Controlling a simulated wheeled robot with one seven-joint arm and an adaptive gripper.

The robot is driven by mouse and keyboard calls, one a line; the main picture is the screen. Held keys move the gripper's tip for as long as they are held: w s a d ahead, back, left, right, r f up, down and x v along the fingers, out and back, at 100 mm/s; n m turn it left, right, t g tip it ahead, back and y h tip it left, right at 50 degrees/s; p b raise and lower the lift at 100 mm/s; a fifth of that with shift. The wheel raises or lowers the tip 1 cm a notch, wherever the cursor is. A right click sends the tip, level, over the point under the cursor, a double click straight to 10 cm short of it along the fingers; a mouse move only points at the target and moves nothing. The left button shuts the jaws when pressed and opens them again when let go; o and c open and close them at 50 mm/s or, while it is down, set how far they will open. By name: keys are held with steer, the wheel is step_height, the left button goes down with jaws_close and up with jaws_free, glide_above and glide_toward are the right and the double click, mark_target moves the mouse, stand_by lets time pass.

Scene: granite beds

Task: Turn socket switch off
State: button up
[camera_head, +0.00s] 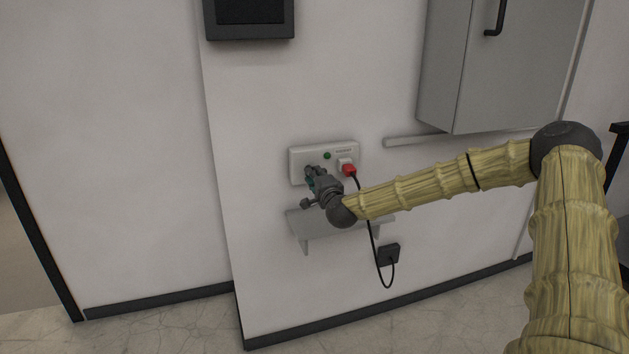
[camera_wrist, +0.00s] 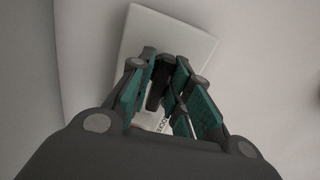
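A white socket panel (camera_head: 342,150) is fixed to the wall, with a green light and a red plug (camera_head: 349,170) at its right part. My gripper (camera_head: 311,174) is at the left part of the panel, covering what lies there. In the wrist view, the white panel (camera_wrist: 190,38) is tilted behind my gripper (camera_wrist: 166,62). Its teal-padded fingers stand apart on either side of a dark part (camera_wrist: 160,82), apparently the switch. I cannot tell whether the fingers touch it.
A small grey shelf (camera_head: 300,226) sits just below the panel, close under my gripper. A black cable runs from the red plug down to a black box (camera_head: 388,254). A grey cabinet (camera_head: 500,70) hangs at upper right, and a dark screen (camera_head: 249,15) at the top.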

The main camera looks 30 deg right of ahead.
steer(key=shift+o, duration=0.8)
steer(key=shift+r, duration=0.1)
steer(key=p+v, duration=0.1)
steer(key=v, duration=0.5)
steer(key=shift+p, duration=0.35)
steer(key=shift+s, duration=0.1)
steer(key=v, duration=1.1)
steer(key=shift+s, duration=0.4)
steer(key=shift+a, duration=0.1)
